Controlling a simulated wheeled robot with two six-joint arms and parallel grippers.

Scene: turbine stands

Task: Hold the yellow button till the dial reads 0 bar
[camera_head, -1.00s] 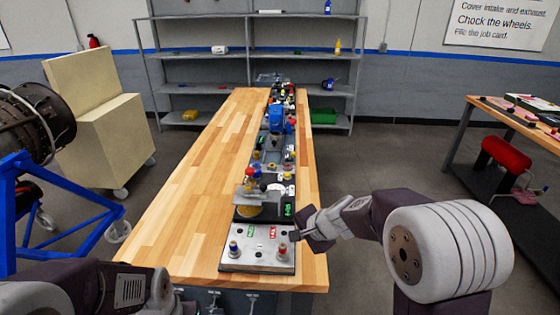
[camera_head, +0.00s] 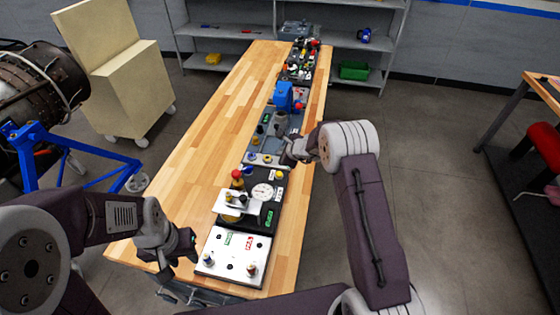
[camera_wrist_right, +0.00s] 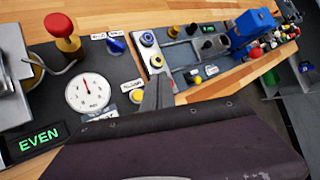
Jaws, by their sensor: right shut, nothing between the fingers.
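The yellow button (camera_wrist_right: 137,96) sits on the black panel beside a white label and the white dial (camera_wrist_right: 88,92). The dial's red needle points roughly up in the wrist view; its numbers are too small to read. In the head view the dial (camera_head: 262,191) and the small yellow button (camera_head: 279,174) are on the bench panel. My right gripper (camera_head: 288,154) is shut and empty, above the panels just beyond the button. In the wrist view its fingers (camera_wrist_right: 159,88) appear just right of the button, apart from it. My left gripper (camera_head: 186,248) is over the bench's near left; its jaw opening is unclear.
A red mushroom button (camera_wrist_right: 62,30) and blue knob (camera_wrist_right: 116,42) stand near the dial. A green EVEN display (camera_wrist_right: 38,138) is at the panel's corner. A white-topped panel (camera_head: 232,252) lies nearer. The bench's left side (camera_head: 200,150) is clear.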

